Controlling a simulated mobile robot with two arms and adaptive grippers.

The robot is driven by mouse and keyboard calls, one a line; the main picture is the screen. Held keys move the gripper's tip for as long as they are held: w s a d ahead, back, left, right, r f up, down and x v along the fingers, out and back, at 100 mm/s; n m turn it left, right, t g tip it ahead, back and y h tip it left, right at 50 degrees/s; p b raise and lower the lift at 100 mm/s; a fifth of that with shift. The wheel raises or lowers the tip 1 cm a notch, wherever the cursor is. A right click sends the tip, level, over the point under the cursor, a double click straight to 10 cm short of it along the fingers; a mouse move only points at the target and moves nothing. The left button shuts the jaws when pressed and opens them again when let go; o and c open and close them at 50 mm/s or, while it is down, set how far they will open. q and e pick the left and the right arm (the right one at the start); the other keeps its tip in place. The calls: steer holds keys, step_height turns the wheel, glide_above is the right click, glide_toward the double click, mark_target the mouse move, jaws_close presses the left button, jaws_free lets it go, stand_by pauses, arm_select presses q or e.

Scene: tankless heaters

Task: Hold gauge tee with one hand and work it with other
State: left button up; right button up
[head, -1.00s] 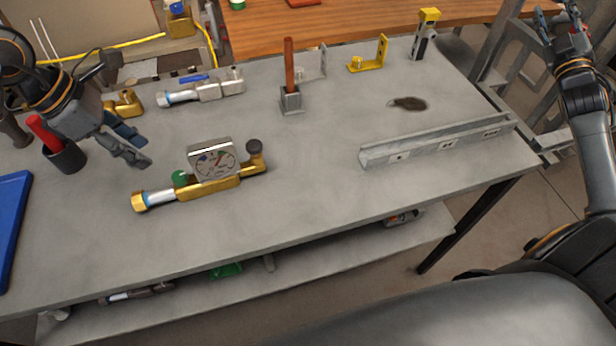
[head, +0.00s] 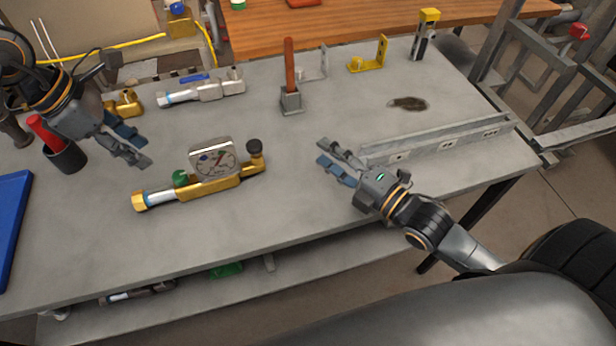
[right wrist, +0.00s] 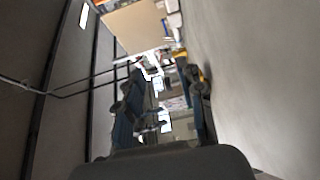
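The gauge tee (head: 212,187) lies on the grey table in the head view. It has a brass body, a round dial gauge (head: 214,160), a green knob (head: 180,178), a black knob (head: 254,147) and a brass nut at its left end. My left gripper (head: 143,150) is open and empty above the table, up and left of the tee. My right gripper (head: 329,155) is open and empty, right of the tee and apart from it. The right wrist view shows its two fingers (right wrist: 168,115) spread with nothing between them.
A metal rail (head: 440,142) lies right of my right gripper. A red-handled tool in a block (head: 290,98), a silver fitting (head: 205,91) and a yellow bracket (head: 368,58) stand behind. A black cup (head: 66,157) and blue tray (head: 12,215) are at left. The table's front middle is clear.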

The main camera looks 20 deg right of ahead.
steer(key=n+y, duration=0.1)
steer(key=y, duration=0.1)
glide_toward(261, 150)
steer(key=shift+s+d+r+g, duration=0.3)
steer(key=shift+s+d, duration=0.35)
steer(key=shift+a, duration=0.25)
steer(key=x, duration=1.3)
steer(key=shift+w+a, duration=0.15)
steer(key=shift+w, duration=0.15)
jaws_close()
